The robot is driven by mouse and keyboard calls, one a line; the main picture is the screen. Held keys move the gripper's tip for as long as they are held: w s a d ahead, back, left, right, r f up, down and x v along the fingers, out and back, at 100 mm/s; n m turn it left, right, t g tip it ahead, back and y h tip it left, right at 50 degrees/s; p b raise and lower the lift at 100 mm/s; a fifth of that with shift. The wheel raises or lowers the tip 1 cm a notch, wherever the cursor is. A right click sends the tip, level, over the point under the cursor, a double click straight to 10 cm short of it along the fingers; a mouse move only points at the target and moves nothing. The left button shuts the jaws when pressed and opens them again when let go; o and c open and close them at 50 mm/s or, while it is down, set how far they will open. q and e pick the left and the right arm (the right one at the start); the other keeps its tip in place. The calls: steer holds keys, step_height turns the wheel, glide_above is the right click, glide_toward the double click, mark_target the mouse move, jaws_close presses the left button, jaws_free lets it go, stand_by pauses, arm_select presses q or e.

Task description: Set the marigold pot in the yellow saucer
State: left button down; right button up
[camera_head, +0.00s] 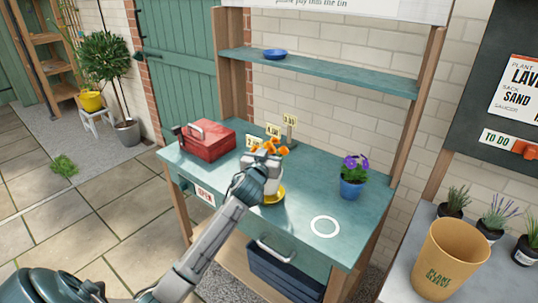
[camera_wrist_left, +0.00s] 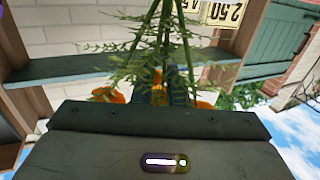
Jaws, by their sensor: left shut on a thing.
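The marigold (camera_head: 270,147) shows as orange blooms just beyond my left gripper (camera_head: 264,168) on the teal bench. That gripper is shut on the marigold pot, which it hides in the head view. In the left wrist view, green stems and leaves (camera_wrist_left: 165,45) and orange blooms (camera_wrist_left: 112,95) show past the gripper body. The yellow saucer (camera_head: 277,197) lies on the bench right below the gripper, partly covered by it. I cannot tell whether the pot touches the saucer. My right gripper is not in view.
A red toolbox (camera_head: 208,142) stands to the left and price signs (camera_head: 290,121) behind. A blue pot with purple flowers (camera_head: 352,182) stands to the right, near a white ring (camera_head: 325,226) on the bench. A blue bowl (camera_head: 275,54) sits on the shelf (camera_head: 330,74) above.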

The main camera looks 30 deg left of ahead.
arm_select(q)
step_height(320, 180, down, 2)
steer(key=shift+f, duration=0.1)
steer(key=shift+f+b, duration=0.3)
steer(key=c, duration=1.4)
jaws_free()
steer(key=shift+c, duration=0.2)
steer(key=shift+r, duration=0.15)
